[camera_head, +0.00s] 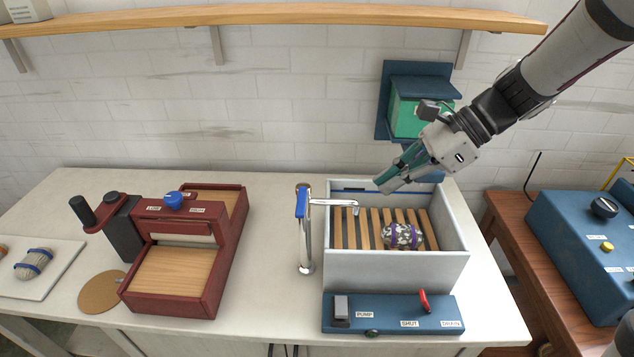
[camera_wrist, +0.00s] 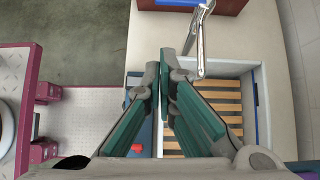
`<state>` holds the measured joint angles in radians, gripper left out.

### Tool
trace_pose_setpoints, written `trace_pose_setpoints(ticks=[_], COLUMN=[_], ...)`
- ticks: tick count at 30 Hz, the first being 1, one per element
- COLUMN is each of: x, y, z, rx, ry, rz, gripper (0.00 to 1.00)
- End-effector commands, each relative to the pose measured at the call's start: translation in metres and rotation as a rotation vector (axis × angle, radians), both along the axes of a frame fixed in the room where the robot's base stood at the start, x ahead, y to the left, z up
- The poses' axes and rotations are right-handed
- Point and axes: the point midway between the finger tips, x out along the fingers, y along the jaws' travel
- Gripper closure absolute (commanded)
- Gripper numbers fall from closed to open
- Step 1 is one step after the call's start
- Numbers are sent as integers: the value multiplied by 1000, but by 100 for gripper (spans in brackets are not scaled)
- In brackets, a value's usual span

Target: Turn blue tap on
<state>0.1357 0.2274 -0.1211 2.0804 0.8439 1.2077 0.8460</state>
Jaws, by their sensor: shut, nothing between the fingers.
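The tap is a chrome post with a blue lever (camera_head: 302,203) on top. It stands at the left side of the grey basin (camera_head: 395,271), and its spout (camera_head: 335,202) points right over the basin's edge. The blue lever stands roughly upright along the top of the post in the head view. Part of the chrome tap (camera_wrist: 203,30) shows at the top of the wrist view. My gripper (camera_head: 381,186) is shut and empty. It is above the back part of the basin, to the right of the tap and apart from it. Its fingers (camera_wrist: 164,68) meet in the wrist view.
A speckled skein (camera_head: 403,237) with a purple band lies on wooden slats in the basin. A blue panel (camera_head: 390,322) with a red lever is in front. A dark red machine (camera_head: 176,298) stands left. A blue wall box (camera_head: 420,78) hangs behind my gripper.

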Motion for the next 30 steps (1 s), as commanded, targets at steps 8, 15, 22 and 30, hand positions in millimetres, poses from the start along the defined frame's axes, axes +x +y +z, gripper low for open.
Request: trace_pose_setpoints(ticks=[8, 15, 22, 30], x=[5, 4, 3, 4], y=[0, 2, 22, 60], z=[-2, -4, -24, -61], rx=[18, 17, 17, 16], ry=[23, 24, 27, 26], rz=[-28, -26, -22, -21], gripper=[100, 100, 100, 100])
